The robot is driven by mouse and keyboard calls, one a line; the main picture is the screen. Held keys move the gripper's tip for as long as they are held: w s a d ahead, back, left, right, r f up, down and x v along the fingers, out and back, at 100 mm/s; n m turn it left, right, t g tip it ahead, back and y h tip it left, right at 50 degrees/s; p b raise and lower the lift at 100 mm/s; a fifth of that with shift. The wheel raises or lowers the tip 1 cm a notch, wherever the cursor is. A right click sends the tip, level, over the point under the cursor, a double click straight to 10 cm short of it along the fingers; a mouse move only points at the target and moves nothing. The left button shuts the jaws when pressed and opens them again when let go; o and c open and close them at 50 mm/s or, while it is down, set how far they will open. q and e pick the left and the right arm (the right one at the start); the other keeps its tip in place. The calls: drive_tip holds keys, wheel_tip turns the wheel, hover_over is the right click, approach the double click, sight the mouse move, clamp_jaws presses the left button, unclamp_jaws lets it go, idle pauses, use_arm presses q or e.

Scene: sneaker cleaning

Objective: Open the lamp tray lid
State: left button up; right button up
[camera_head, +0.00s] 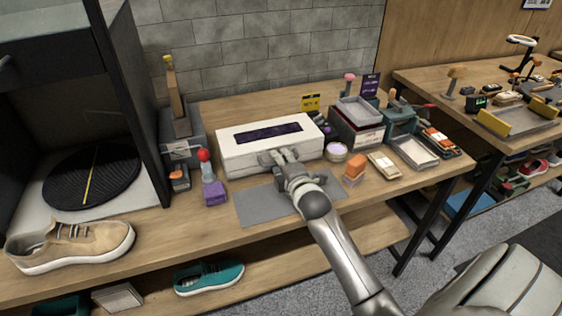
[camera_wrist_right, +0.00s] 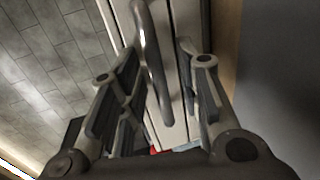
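The lamp tray appears to be the white box (camera_head: 235,158) with a dark window in its top, on the workbench against the brick wall. Its lid looks closed. My right gripper (camera_head: 281,155) is at the front face of the box. In the right wrist view a curved metal handle (camera_wrist_right: 152,70) stands out from the pale box front (camera_wrist_right: 185,20). The handle lies between the spread fingers of my right gripper (camera_wrist_right: 160,55), closer to the left finger. Contact cannot be told. My left gripper is not in view.
A grey mat (camera_head: 262,204) lies in front of the box. A red-topped bottle (camera_head: 205,165) and purple block (camera_head: 215,193) stand left of it. An orange block (camera_head: 354,172), a round tub (camera_head: 336,152) and grey bins (camera_head: 360,112) stand right. A beige sneaker (camera_head: 75,245) sits at far left.

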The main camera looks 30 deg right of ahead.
drive_tip(key=shift+c, duration=0.4)
clamp_jaws()
drive_tip(key=shift+r, duration=0.1)
